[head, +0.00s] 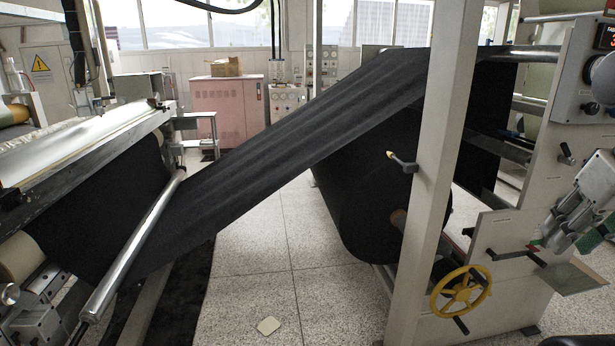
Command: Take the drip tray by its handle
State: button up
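A flat grey-brown plate (578,279) juts out low on the right machine frame, at the right of the head view. It may be the drip tray, but I cannot tell for sure. A thin black lever or handle (512,255) sticks out to the left beside it; whether the two are joined is unclear. I cannot make out my gripper in this view.
A yellow handwheel (461,291) and a pale upright post (436,170) stand left of the plate. Metal cylinders (580,200) sit above it. A dark web (290,135) slants between the machines to a large black roll (370,190). Speckled floor (265,260) is open in the middle.

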aim_at(206, 141)
jog(key=i+l+z, duration=0.15)
jog(key=l+z, duration=0.3)
jog(key=i+l+z, duration=0.2)
jog(key=l+z, duration=0.2)
jog(key=i+l+z, duration=0.2)
jog(key=l+z, duration=0.25)
jog(key=i+l+z, duration=0.1)
jog(key=i+z, duration=0.2)
jog(key=z, duration=0.15)
jog(key=i+l+z, duration=0.4)
jog(key=i, duration=0.2)
jog(key=i+z, duration=0.4)
jog(key=i, duration=0.25)
jog(key=i+u, duration=0.15)
jog(key=i, duration=0.75)
jog(key=i+l+u, duration=0.15)
jog(key=i, duration=0.8)
jog(key=i+j+u, duration=0.1)
jog(key=i+u, duration=0.75)
jog(key=i+l+u, duration=0.15)
jog(key=i+u, duration=0.15)
jog(key=u, duration=0.15)
jog(key=i+j+u, duration=0.15)
jog(key=i+u, duration=0.5)
jog(key=u, duration=0.15)
jog(key=i+u, duration=0.6)
jog(key=i, duration=6.05)
